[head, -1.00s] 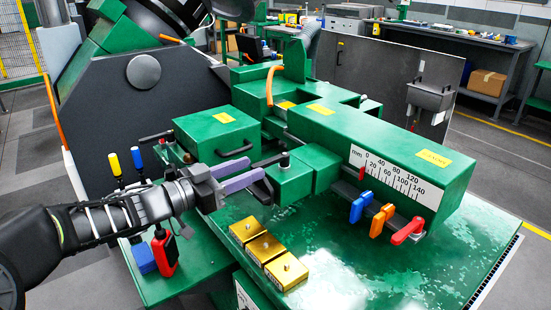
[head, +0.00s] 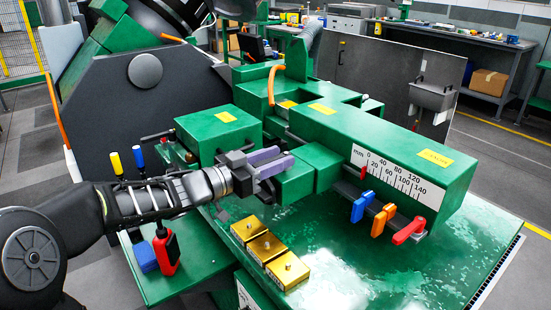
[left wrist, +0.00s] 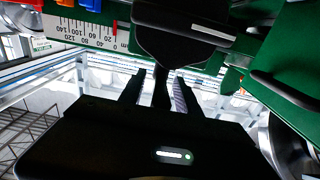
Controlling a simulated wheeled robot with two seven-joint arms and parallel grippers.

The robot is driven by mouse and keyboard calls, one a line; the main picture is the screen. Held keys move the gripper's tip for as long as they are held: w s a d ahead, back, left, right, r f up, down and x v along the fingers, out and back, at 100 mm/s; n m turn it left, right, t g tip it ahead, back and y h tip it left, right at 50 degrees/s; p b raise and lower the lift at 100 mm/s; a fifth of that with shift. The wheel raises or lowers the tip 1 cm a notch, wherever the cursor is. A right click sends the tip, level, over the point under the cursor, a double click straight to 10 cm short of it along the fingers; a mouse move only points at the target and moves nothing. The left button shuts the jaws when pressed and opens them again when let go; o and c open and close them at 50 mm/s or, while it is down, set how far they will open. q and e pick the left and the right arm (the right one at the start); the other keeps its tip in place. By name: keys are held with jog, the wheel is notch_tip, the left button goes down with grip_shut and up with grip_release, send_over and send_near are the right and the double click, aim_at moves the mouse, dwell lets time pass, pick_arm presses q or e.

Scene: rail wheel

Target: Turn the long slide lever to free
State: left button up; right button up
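My left gripper (head: 277,162) reaches in from the left over the green slide block (head: 302,184). Its two purple-faced fingers are apart. In the left wrist view, the fingers of the left gripper (left wrist: 158,88) stand on either side of a dark bar (left wrist: 161,90), which appears to be the long slide lever, with narrow gaps beside it. The bar runs up to a wide black part (left wrist: 185,32). In the head view the lever is hidden behind the gripper. I cannot tell whether the fingers touch it. My right gripper is not in view.
The green box with the mm scale (head: 395,172) stands at right, with blue (head: 362,206), orange (head: 381,220) and red (head: 408,231) levers below. Gold blocks (head: 270,255) lie in front of the gripper. A green box (head: 217,133) stands behind it. The front right bed is clear.

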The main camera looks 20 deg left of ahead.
pick_arm(q)
grip_shut()
dwell(1.2)
